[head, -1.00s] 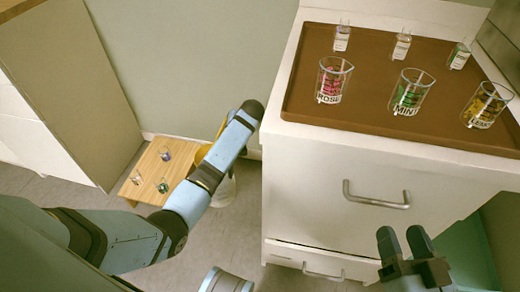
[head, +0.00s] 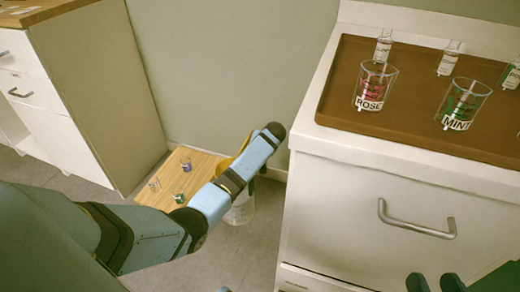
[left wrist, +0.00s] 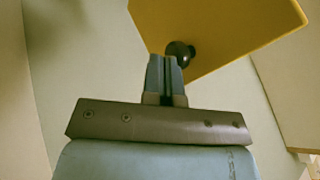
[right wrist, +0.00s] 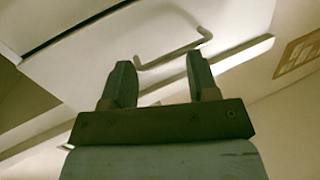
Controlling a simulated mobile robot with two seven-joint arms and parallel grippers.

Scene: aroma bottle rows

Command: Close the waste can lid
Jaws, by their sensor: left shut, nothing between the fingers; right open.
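The waste can (head: 240,211) stands on the floor left of the white cabinet, mostly hidden behind my left arm. A sliver of its yellow lid (head: 244,143) shows above the arm. In the left wrist view the yellow lid (left wrist: 215,30) with a round black knob fills the upper part, its face tilted toward the camera. My left gripper (left wrist: 165,60) is shut and empty, its tips close beside the knob; contact cannot be told. My right gripper (head: 435,283) is open and empty in front of the cabinet; it also shows in the right wrist view (right wrist: 158,75).
A low wooden table (head: 198,162) with small bottles stands left of the can. A brown tray (head: 345,95) with labelled glasses and bottles lies on the white cabinet (head: 340,200), which has a drawer handle (head: 415,220). Another cabinet (head: 95,90) stands at the left.

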